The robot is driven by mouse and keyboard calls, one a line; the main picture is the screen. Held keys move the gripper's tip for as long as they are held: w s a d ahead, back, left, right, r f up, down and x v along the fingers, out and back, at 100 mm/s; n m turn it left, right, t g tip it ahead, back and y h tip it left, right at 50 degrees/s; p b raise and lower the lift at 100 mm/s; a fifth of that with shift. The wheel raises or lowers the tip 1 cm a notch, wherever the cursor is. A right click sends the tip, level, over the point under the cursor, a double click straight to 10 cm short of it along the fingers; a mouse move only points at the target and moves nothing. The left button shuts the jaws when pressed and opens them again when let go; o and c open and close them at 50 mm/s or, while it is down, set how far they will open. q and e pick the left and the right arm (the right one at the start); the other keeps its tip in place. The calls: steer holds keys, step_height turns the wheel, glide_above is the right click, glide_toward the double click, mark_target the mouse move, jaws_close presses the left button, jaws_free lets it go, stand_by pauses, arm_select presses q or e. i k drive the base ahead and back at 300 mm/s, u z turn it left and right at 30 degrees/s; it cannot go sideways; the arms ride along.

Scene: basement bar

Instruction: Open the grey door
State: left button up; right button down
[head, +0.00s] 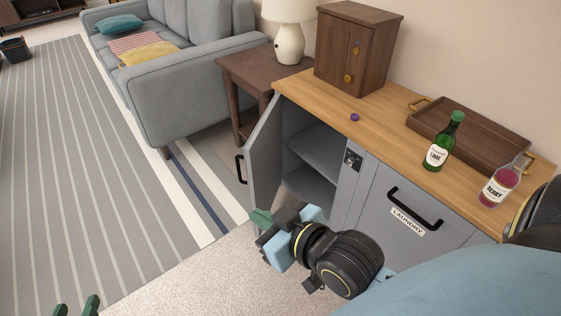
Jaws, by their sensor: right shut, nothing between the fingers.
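The grey door (264,158) of the cabinet stands swung wide open, to the left of its opening. Its black handle (240,169) is on the door's outer side. The opening shows an empty grey shelf (312,152). My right gripper (261,219) is shut and empty in front of the cabinet, just below the open door; whether it touches the door's lower edge I cannot tell. My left gripper (76,307) shows only its green fingertips at the bottom left edge, spread apart with nothing visible between them, far from the door.
A second grey front with a black handle (415,208) is labelled "LAUNDRY". On the wooden top stand a green bottle (437,153), a berry bottle (499,186), a tray (470,132) and a small wooden cabinet (352,45). A sofa (195,84) stands at left; the striped rug is clear.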

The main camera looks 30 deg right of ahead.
mark_target(262, 157)
steer(key=z, duration=0.75)
steer(key=i, duration=1)
steer(key=u, duration=0.25)
